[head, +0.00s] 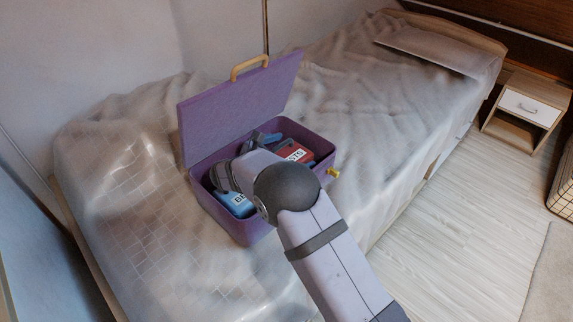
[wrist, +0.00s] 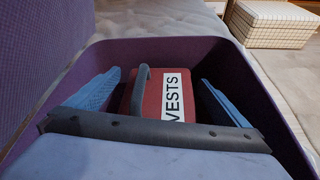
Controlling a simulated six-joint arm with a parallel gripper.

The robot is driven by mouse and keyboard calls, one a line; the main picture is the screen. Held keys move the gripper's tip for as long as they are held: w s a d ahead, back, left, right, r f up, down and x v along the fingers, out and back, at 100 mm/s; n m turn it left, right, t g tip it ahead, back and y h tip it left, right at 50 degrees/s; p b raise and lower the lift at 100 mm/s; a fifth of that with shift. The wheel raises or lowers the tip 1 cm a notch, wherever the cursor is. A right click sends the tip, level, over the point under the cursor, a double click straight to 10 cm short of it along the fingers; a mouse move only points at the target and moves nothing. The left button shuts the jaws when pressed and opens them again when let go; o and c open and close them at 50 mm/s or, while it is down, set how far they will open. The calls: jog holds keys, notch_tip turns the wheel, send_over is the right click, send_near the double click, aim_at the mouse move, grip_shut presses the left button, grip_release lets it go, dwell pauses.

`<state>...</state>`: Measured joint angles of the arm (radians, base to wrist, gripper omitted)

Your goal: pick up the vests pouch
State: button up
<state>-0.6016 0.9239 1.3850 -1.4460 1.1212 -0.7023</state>
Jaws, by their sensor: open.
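The vests pouch (head: 284,150) is red with a white label and lies inside the open purple case on the bed. Its label shows only partly in the head view. In the wrist view the vests pouch (wrist: 152,98) shows the label "VESTS" and a grey handle on its left side. My gripper (wrist: 160,80) is open, its blue fingers on either side of the pouch, one left and one right. I cannot tell whether they touch it. In the head view my arm hides part of the pouch and the case.
The purple case (head: 326,170) has its lid (head: 235,105) raised at the back. A blue pouch (head: 236,203), its label partly hidden, lies in the case's front left. The bed (head: 385,115) around it is clear. A nightstand (head: 525,108) stands at the right.

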jog(key=shift+w+d+f, duration=0.2)
jog(key=shift+w+d, duration=0.1)
jog(key=shift+w, duration=0.05)
jog(key=c, duration=1)
jog(key=shift+r, duration=0.2)
jog(key=shift+s+d+r, duration=0.15)
jog(key=shift+r, duration=0.35)
notch_tip(320, 180, up, 10)
jog(key=r+p, duration=0.1)
jog(key=p, duration=0.1)
jog(key=s+d, duration=1.3)
jog(key=d, duration=0.1)
jog(key=shift+s+f+b, duration=0.3)
jog(key=shift+s+f, duration=0.05)
jog(key=shift+f, duration=0.05)
